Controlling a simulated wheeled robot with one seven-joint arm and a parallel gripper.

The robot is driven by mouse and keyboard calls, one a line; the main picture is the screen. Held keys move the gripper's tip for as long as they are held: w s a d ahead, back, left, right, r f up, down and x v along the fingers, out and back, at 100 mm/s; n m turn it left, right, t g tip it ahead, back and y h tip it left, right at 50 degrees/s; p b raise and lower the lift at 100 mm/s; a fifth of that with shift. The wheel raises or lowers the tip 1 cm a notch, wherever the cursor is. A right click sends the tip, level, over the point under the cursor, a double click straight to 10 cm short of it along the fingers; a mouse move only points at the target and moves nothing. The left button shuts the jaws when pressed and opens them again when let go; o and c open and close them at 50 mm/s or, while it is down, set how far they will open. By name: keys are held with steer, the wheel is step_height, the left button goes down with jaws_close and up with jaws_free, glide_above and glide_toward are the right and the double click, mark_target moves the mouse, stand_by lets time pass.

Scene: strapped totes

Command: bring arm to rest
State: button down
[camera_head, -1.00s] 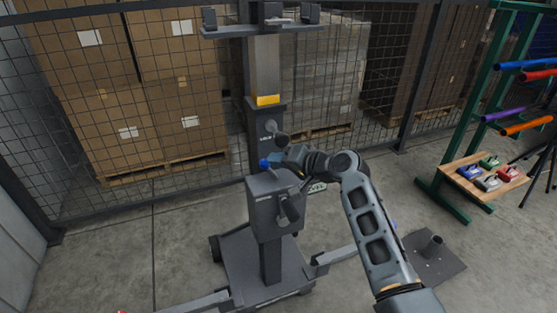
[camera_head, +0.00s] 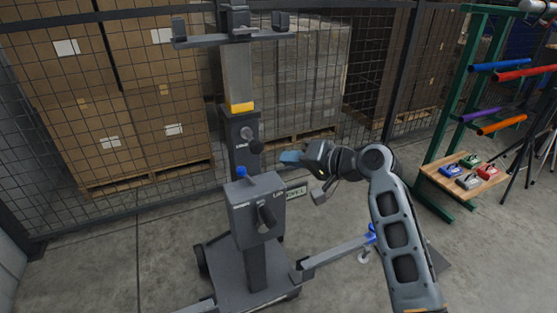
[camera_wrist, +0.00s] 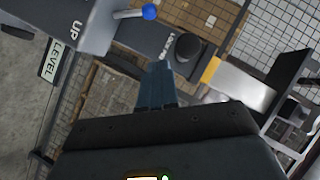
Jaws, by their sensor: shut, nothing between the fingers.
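My gripper (camera_head: 290,157) is shut and empty, held in the air just right of the grey lift's column in the head view. In the wrist view its closed fingers (camera_wrist: 157,88) point toward the lift's mast. My arm (camera_head: 395,225) reaches up from the bottom right and bends at the elbow. The lift (camera_head: 258,210) stands upright, with a control box, a dark crank handle and a small lever with a blue ball knob (camera_head: 241,172). The knob also shows in the wrist view (camera_wrist: 149,12), apart from the fingers.
A mesh fence (camera_head: 215,200) runs behind the lift, with boxes on pallets (camera_head: 110,100) beyond it. A green rack (camera_head: 455,110) with coloured tubes and a wooden shelf (camera_head: 465,180) stands at right. A lift leg (camera_head: 335,257) extends below my arm. Floor at lower left is clear.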

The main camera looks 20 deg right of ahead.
steer(key=shift+s+d+r, duration=0.2)
steer(key=shift+s, duration=0.25)
steer(key=s+a+f+h, duration=0.1)
steer(key=s+f+h, duration=0.2)
steer(key=s+f, duration=0.8)
steer(key=s+a+f+h, duration=0.2)
steer(key=s+f+h, duration=0.15)
steer(key=s, duration=1.25)
steer(key=s+r+n, duration=0.2)
steer(key=s+r, duration=0.2)
steer(key=s, duration=0.3)
steer(key=s+a+r+n+t, duration=0.1)
steer(key=s+r, duration=0.3)
steer(key=s, duration=0.4)
steer(key=s+a+r+n+t, duration=0.1)
steer(key=s+r+n, duration=0.2)
steer(key=s, duration=0.5)
steer(key=shift+r, duration=0.75)
steer(key=c, duration=1.9)
jaws_free()
steer(key=shift+a, duration=0.1)
